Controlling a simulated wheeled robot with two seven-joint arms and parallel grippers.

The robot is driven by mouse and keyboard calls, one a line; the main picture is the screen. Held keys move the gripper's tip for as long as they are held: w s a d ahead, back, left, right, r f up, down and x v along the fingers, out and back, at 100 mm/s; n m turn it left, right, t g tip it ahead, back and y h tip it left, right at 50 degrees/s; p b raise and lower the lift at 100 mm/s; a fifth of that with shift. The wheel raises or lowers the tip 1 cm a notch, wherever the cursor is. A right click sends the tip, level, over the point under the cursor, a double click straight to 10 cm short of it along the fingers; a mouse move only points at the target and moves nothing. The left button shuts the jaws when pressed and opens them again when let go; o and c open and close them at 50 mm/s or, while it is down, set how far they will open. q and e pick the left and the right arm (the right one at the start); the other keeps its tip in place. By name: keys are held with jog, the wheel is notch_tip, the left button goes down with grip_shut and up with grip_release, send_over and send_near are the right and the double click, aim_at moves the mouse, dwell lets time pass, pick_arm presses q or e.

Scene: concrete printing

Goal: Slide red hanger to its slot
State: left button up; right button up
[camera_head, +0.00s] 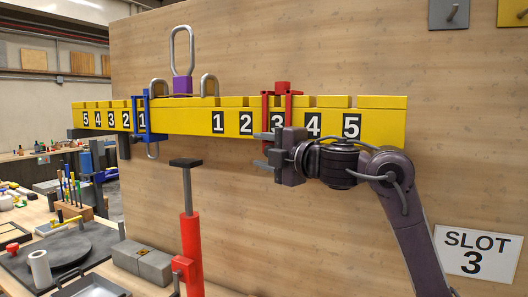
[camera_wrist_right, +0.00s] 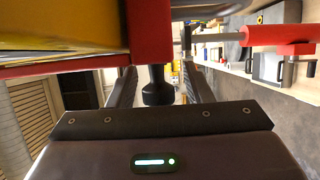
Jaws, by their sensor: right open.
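The red hanger (camera_head: 283,88) straddles the yellow beam (camera_head: 380,122) at the right-hand number 3, which shows between its two uprights. Its top block stands above the beam. My right gripper (camera_head: 272,160) is just below the beam at the hanger's lower end. In the right wrist view, my open fingers (camera_wrist_right: 160,90) stand on either side of a dark knob (camera_wrist_right: 157,90) under the hanger's red part (camera_wrist_right: 148,35). I cannot tell whether they touch it. A sign on the wall reads SLOT 3 (camera_head: 478,254). My left gripper is out of view.
A blue hanger (camera_head: 140,112) sits on the beam by the left-hand number 1. A purple block with a metal loop (camera_head: 182,84) is at the middle. A red post with a dark top (camera_head: 190,220) stands below the beam. A wooden panel (camera_head: 450,150) is behind.

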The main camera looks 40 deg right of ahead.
jog(key=s+b, duration=0.4)
jog(key=s, duration=0.3)
jog(key=shift+s, duration=0.25)
